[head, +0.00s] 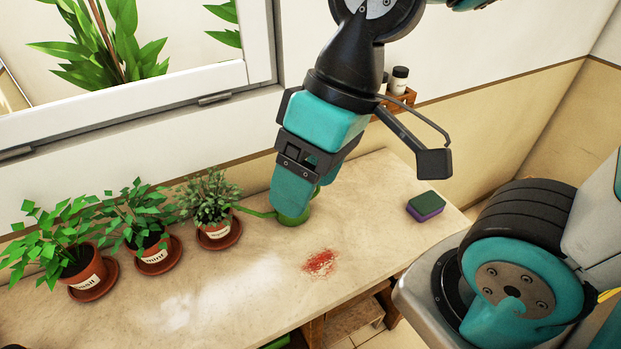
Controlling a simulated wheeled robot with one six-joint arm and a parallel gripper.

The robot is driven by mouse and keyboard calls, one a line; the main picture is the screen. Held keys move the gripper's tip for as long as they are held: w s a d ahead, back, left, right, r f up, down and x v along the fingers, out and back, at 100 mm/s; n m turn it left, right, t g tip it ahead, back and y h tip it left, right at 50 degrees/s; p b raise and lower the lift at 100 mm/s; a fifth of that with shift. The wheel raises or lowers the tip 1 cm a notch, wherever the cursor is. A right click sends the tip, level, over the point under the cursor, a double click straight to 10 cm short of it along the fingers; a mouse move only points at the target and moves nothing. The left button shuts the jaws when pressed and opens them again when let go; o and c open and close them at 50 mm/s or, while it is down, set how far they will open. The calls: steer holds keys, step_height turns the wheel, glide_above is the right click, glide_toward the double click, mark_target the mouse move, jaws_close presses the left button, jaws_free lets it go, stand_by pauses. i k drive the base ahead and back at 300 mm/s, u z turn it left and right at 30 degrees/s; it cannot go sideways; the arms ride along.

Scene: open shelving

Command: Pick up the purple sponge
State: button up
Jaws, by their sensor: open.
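The purple sponge (427,210) lies on the right part of the stone-topped counter (375,220), with a green top layer and a purple lower layer. My gripper (309,192) is left of the sponge in the picture, pointing down and apart from it. It is open, with nothing visible between its teal fingers. The near finger partly hides the far one. A green watering can (296,219) is behind the fingers and mostly hidden by them; I cannot tell whether they touch it.
A red stain (320,262) and a white powdery patch (215,300) mark the counter. Several potted herbs (213,205) stand along the left. A wooden rack (405,97) with small jars is on the wall behind my gripper. The counter around the sponge is clear; its front edge is close.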

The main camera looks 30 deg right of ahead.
mark_target(423, 207)
steer(key=k, duration=0.5)
steer(key=z, duration=0.4)
steer(key=i, duration=0.35)
steer(key=z, duration=0.7)
